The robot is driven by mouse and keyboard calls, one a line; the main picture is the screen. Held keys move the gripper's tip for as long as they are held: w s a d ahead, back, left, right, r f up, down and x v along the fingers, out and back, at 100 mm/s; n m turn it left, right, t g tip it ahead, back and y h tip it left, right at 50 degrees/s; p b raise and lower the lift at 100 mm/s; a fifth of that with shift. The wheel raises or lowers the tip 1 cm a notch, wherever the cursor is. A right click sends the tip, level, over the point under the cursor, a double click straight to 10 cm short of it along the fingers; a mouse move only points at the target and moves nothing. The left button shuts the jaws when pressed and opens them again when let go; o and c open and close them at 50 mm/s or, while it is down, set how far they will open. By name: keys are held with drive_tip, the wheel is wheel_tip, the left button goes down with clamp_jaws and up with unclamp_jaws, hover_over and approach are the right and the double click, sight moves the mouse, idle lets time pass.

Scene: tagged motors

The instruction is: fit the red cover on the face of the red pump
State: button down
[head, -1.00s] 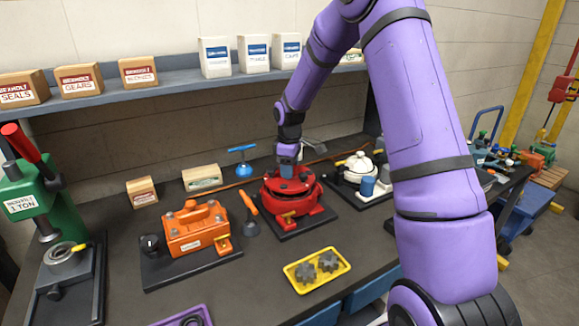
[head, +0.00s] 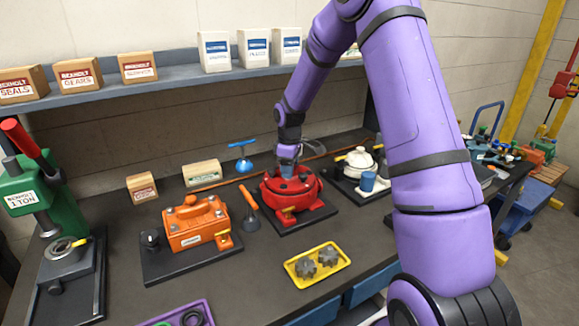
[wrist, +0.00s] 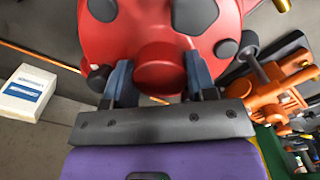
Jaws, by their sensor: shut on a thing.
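The red pump (head: 310,208) stands on a black base plate in the middle of the bench. The round red cover (wrist: 110,28), with dark round spots, lies at the top of the pump; in the head view the cover (head: 270,186) looks level on it. My gripper (wrist: 158,82) is shut on the cover's red knob, with one blue-grey finger on each side. In the head view my gripper (head: 288,168) points down onto the cover. The seam between cover and pump face is too small to tell whether they sit flush.
An orange pump (head: 196,226) stands to the left, with an orange-handled tool (head: 250,208) between the pumps. A white pump (head: 356,162) stands to the right. A yellow tray (head: 342,262) with gears lies in front. A blue-handled tool (head: 242,158) stands behind.

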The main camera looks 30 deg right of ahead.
drive_tip(key=shift+f, duration=0.45)
drive_tip(key=shift+c, duration=1.8)
unclamp_jaws()
drive_tip(key=shift+r, duration=3)
wheel_tip(320, 180, up, 11)
